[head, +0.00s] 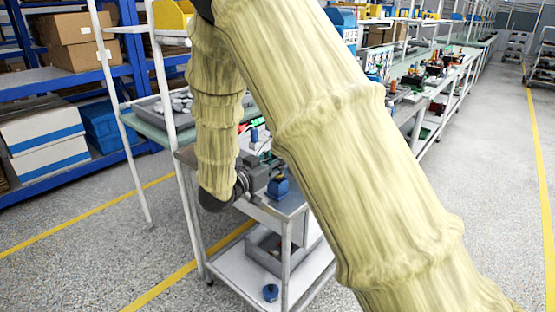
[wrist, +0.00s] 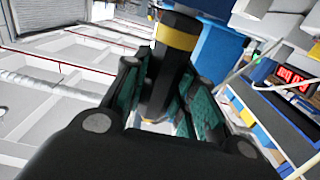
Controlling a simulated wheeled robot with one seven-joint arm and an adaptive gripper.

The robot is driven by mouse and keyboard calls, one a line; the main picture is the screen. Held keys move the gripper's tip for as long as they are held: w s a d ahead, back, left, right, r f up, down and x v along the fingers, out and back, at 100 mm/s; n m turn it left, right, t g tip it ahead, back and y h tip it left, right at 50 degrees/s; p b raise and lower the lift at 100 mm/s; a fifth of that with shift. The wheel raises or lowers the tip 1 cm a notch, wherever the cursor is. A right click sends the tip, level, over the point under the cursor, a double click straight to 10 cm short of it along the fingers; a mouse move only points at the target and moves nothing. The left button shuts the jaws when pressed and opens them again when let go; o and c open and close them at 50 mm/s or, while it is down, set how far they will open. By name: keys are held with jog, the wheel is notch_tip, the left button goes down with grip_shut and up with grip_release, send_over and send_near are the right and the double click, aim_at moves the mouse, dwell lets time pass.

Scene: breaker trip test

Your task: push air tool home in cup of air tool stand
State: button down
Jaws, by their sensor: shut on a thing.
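My gripper (wrist: 160,85) is shut on the air tool (wrist: 176,40), a dark cylinder with a yellow band, held between teal-padded fingers. In the wrist view the tool's far end runs up to a blue body, which looks like the air tool stand (wrist: 218,52). Whether that end sits inside the cup is hidden. In the head view my gripper (head: 264,178) is low at the small grey table, beside a blue block that looks like the stand (head: 279,188). The tool is too small and covered to make out clearly there.
The small table (head: 293,204) has a lower shelf with a grey bin (head: 262,250) and a round blue object (head: 271,292). A lit display (wrist: 294,80) stands nearby. A long workbench (head: 430,90) runs behind. My covered arm hides much of the middle. The floor at right is clear.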

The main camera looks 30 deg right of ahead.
jog(key=c, duration=1.1)
grip_release()
jog(key=shift+a, duration=0.1)
jog(key=v, duration=1.1)
jog(key=shift+s+a, duration=0.15)
jog(key=shift+a, duration=0.2)
jog(key=o, duration=1.1)
jog(key=shift+c, duration=0.2)
jog(key=shift+r, duration=0.1)
